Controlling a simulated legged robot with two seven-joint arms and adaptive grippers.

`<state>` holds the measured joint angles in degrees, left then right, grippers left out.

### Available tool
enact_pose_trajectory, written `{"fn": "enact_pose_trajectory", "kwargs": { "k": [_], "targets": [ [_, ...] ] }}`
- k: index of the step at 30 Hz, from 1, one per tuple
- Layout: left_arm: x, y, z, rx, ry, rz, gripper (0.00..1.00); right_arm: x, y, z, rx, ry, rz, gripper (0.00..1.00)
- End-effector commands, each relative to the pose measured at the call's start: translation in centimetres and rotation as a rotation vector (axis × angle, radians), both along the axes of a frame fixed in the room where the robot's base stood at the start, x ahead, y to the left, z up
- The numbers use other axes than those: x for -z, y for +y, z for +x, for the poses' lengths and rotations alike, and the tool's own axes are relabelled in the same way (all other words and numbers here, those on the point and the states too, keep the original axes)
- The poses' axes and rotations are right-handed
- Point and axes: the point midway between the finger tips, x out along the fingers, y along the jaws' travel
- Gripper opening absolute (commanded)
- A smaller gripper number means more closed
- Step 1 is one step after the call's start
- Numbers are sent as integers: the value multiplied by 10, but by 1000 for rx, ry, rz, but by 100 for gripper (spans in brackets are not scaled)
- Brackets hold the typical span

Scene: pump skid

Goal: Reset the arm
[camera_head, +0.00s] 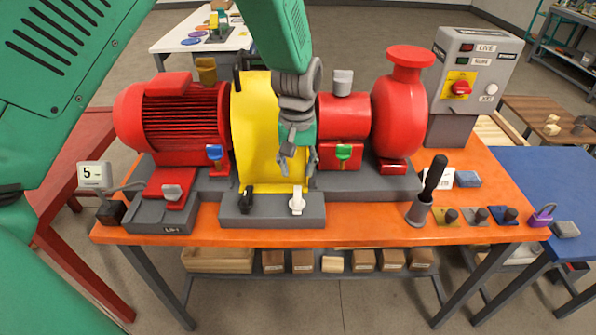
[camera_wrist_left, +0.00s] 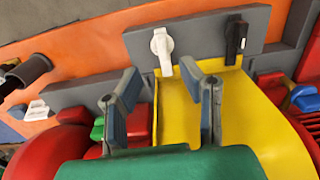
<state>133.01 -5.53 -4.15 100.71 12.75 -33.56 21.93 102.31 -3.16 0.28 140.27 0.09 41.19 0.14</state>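My left gripper (camera_head: 298,168) hangs in front of the yellow guard (camera_head: 254,125) of the pump skid, fingers pointing down. In the left wrist view its two fingers (camera_wrist_left: 160,75) stand apart with nothing between them. Beyond the fingertips are a white knob (camera_wrist_left: 162,45) and a black knob (camera_wrist_left: 235,38) on a grey block; in the head view the white knob (camera_head: 297,201) is below the gripper and the black knob (camera_head: 246,199) left of it. I cannot tell whether a finger touches the guard. My right gripper is not in view.
A red motor (camera_head: 180,120) is left of the guard, a red pump (camera_head: 400,110) right. The orange table's (camera_head: 370,232) front strip is partly clear.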

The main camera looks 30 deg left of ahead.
Motion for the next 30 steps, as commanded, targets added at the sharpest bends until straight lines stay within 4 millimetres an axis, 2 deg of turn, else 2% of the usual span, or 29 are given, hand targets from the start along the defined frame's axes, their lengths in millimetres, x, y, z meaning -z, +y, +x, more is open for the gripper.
{"fn": "enact_pose_trajectory", "kwargs": {
  "k": [11, 14, 17, 20, 21, 23, 24, 27, 30],
  "targets": [
    [2, 0, -1, 1, 0, 0, 34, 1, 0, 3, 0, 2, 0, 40],
    [20, 2, -8, 14, 4, 7, 34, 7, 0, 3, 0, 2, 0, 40],
    [65, 5, -27, 52, 9, 23, 34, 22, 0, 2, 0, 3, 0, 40],
    [130, 11, -60, 123, 9, 47, 34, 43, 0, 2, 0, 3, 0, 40],
    [158, 13, -78, 158, 10, 55, 34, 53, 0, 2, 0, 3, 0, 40],
    [196, 15, -105, 215, 8, 65, 34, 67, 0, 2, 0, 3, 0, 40],
    [220, 15, -126, 255, 7, 69, 34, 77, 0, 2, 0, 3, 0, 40],
    [274, 15, -179, 359, -1, 69, 34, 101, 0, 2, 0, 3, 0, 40],
    [312, 11, -231, 457, -14, 57, 34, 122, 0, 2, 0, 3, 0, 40]
  ]
}}
